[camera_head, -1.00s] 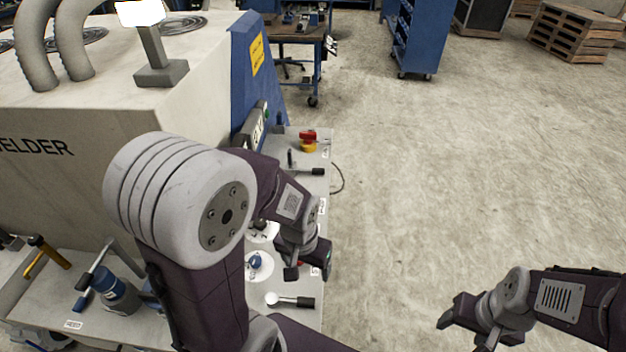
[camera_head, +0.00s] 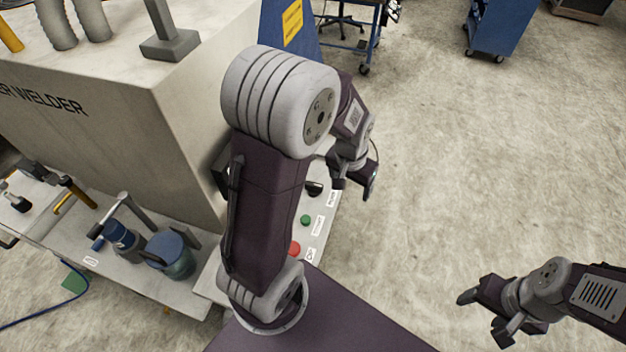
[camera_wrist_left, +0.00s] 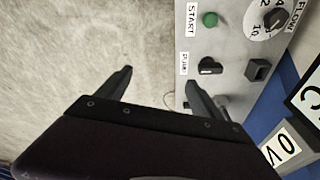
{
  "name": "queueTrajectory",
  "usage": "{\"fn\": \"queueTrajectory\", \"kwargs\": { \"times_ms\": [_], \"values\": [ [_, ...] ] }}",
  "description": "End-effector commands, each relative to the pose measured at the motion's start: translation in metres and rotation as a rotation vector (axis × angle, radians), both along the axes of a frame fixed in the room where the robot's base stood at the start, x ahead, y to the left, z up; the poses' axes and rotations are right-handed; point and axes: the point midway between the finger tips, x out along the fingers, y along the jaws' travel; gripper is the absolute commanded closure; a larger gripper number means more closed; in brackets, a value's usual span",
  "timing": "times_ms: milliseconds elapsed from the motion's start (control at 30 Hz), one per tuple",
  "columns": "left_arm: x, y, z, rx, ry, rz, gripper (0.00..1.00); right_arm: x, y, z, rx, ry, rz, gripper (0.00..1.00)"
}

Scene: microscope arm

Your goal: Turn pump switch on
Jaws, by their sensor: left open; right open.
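The pump switch (camera_wrist_left: 210,66) is a black knob on the grey control panel (camera_wrist_left: 228,48), beside a small label that seems to read PUMP. A black knob, probably the same switch (camera_head: 314,188), shows beside my left arm in the head view. My left gripper (camera_wrist_left: 157,82) is open and empty. In the wrist view its right finger is close to the switch, with no clear contact. In the head view the left gripper (camera_head: 354,188) is at the panel's right edge. My right gripper (camera_head: 482,318) is open and empty above the floor, far from the panel.
A green START button (camera_wrist_left: 210,19), a FLOW dial (camera_wrist_left: 275,20) and a black square part (camera_wrist_left: 257,69) surround the switch. A red button (camera_head: 294,249) lies nearer on the panel. The welder housing (camera_head: 110,110) stands left of my left arm. The floor (camera_head: 460,170) at right is clear.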

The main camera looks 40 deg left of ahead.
Motion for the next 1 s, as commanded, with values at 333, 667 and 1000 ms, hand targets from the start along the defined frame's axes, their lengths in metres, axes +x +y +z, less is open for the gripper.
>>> {"fn": "queueTrajectory", "kwargs": {
  "times_ms": [333, 667, 1000],
  "values": [
    [0.047, 0.103, -0.01, -0.008, 0.1, 0.21, 0.24, 0.0, 0.0, 0.071, 0.0, -0.001, 0.0, 0.37],
    [0.016, 0.135, -0.039, -0.038, 0.189, 0.313, 0.24, 0.0, 0.0, 0.086, 0.0, 0.0, 0.0, 0.37],
    [0.016, 0.134, -0.099, -0.039, 0.193, 0.312, 0.24, -0.001, 0.0, 0.108, 0.0, 0.0, 0.0, 0.37]
  ]
}}
